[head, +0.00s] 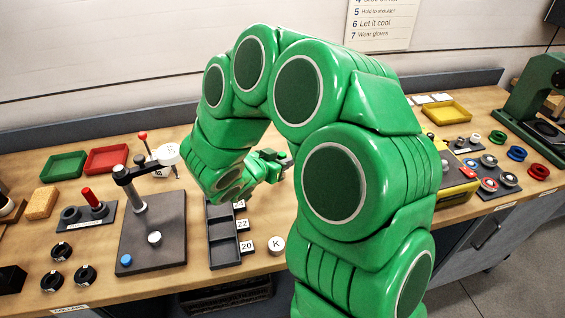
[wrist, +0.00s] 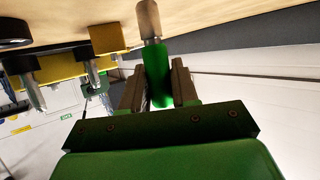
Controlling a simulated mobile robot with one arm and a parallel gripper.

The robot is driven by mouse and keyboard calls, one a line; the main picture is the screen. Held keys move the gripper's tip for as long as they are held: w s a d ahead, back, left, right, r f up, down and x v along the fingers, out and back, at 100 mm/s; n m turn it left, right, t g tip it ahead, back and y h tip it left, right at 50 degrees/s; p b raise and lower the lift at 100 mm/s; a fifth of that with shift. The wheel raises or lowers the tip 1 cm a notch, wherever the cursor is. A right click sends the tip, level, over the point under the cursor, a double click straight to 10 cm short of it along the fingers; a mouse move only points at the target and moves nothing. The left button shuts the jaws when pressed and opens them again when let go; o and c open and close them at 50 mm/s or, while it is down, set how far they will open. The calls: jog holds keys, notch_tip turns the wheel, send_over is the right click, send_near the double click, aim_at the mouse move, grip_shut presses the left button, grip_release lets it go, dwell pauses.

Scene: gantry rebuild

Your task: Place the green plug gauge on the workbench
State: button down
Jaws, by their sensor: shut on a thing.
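The green plug gauge (wrist: 160,75) is between the fingers of my gripper (wrist: 158,88) in the wrist view. Its handle is green, and its far end is a brownish metal cylinder. The fingers are shut on the green handle. In the head view my gripper (head: 284,160) is over the middle of the workbench (head: 262,210), behind my arm's bend. The gauge cannot be made out clearly there. The wooden bench top also shows along the top of the wrist view (wrist: 205,18). I cannot tell whether the gauge touches it.
A dark compartment tray (head: 223,235) with numbered tags and a round K marker (head: 276,244) are in front of my gripper. A stand on a grey plate (head: 155,225) is to the left, with green (head: 63,166) and red (head: 106,158) trays behind. My arm hides much of the bench's right-middle.

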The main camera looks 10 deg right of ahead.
jog(key=shift+f, duration=0.5)
jog(key=shift+f, duration=0.1)
jog(key=c, duration=0.8)
grip_release()
jog(key=shift+c, duration=0.2)
jog(key=shift+a, duration=0.1)
jog(key=v, duration=1.1)
jog(key=shift+s+a+r, duration=0.2)
jog(key=shift+s+r, duration=0.05)
jog(key=shift+s, duration=0.05)
